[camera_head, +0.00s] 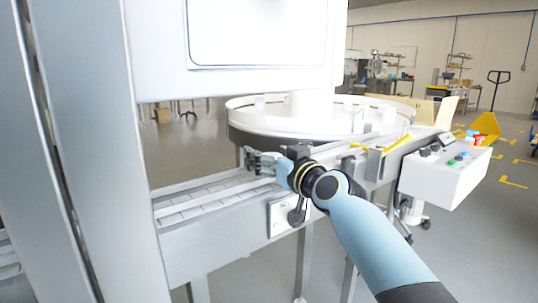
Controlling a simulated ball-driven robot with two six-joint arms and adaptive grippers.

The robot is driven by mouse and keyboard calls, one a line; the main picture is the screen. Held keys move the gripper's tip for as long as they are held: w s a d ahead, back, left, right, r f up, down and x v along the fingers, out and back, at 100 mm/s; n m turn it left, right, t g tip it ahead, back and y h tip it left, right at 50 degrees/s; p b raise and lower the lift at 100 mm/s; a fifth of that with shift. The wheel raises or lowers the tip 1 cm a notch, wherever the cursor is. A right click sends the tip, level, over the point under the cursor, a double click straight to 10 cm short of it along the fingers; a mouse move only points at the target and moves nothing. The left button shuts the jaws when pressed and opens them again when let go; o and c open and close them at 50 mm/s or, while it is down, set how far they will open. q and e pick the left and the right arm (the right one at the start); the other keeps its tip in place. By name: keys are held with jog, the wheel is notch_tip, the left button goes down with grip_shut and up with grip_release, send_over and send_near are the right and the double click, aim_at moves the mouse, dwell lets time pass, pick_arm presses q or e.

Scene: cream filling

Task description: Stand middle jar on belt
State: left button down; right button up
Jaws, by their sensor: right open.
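The belt (205,204) is a light, slatted strip between metal rails, running from the lower left toward the round table. My right gripper (252,161) is over the far end of the visible belt, pointing left, with its jaws open. I cannot make out a jar clearly; the gripper and wrist hide part of the belt there. I cannot tell whether anything stands between the fingers. My left gripper is not in view.
A large round white table (250,118) stands behind the belt. A white control box (440,182) with coloured buttons is at right. A large pale machine housing (235,85) hangs over the left part. The near part of the belt looks clear.

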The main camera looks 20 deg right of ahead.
jog(key=shift+f, duration=0.65)
jog(key=shift+r+p, duration=0.55)
jog(key=shift+p, duration=0.1)
jog(key=shift+s+d, duration=0.25)
jog(key=v, duration=1.1)
jog(key=shift+r+p, duration=0.35)
jog(key=shift+p, duration=0.05)
jog(key=s+d+f+m+g+h, duration=0.1)
jog(key=s+d+f+g, duration=0.3)
jog(key=f, duration=0.9)
jog(key=s+a+f+g+h, duration=0.15)
jog(key=s+f, duration=0.45)
jog(key=f, duration=0.6)
jog(key=s+d+f+m+g+h, duration=0.1)
jog(key=s+d+f+g, duration=0.25)
jog(key=f, duration=0.95)
jog(key=s+d+f+g, duration=0.1)
jog(key=s+f, duration=0.5)
jog(key=s, duration=0.7)
jog(key=s+d+f+g+h, duration=0.1)
jog(key=s+f+g, duration=0.3)
jog(key=s, duration=0.9)
jog(key=s+d+f+g, duration=0.1)
jog(key=s+f+g, duration=0.2)
jog(key=s+f, duration=0.6)
jog(key=s, duration=0.4)
jog(key=shift+s+f, duration=0.2)
